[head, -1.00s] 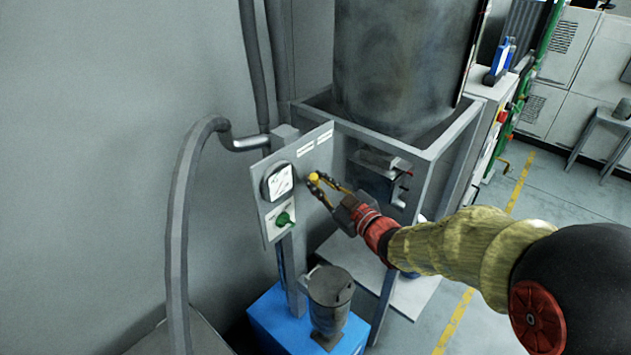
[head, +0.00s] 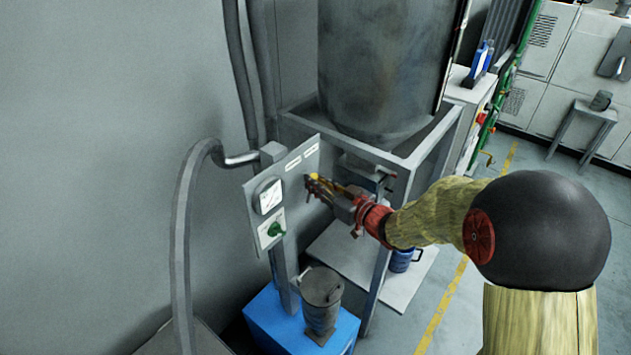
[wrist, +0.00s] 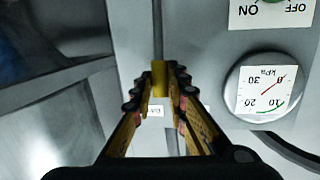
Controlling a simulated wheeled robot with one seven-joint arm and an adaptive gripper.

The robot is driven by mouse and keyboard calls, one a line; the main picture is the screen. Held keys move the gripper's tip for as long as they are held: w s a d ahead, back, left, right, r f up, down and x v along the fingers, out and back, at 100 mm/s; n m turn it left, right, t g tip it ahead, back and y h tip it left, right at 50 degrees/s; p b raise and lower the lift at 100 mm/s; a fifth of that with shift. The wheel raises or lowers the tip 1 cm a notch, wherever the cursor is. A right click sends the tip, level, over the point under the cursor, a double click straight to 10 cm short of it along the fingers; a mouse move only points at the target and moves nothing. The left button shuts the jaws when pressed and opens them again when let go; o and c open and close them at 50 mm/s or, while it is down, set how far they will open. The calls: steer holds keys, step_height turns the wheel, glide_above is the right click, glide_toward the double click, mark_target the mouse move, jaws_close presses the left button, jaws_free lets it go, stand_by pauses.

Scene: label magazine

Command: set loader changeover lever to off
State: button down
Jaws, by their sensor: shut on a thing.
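A yellow grip (head: 314,176), which looks like the lever's handle, stands at the right part of a grey panel (head: 306,207). My gripper (head: 317,184) is shut on it. In the wrist view the yellow grip (wrist: 159,76) sits between my fingertips (wrist: 158,82), with a thin grey strip running up the picture behind it. A white label shows between the fingers, too small to read. The lever's pivot and its marked positions are hidden or unclear.
Left on the panel are a round kPa gauge (head: 269,196) and a green knob (head: 274,230) on an ON/OFF plate (wrist: 270,12). A steel vessel (head: 385,75) on a frame stands behind. A dark canister (head: 321,300) sits on a blue box (head: 262,318) below.

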steer(key=c, duration=1.7)
jaws_free()
steer(key=shift+c, duration=0.2)
steer(key=shift+d, duration=0.1)
steer(key=v, duration=1.2)
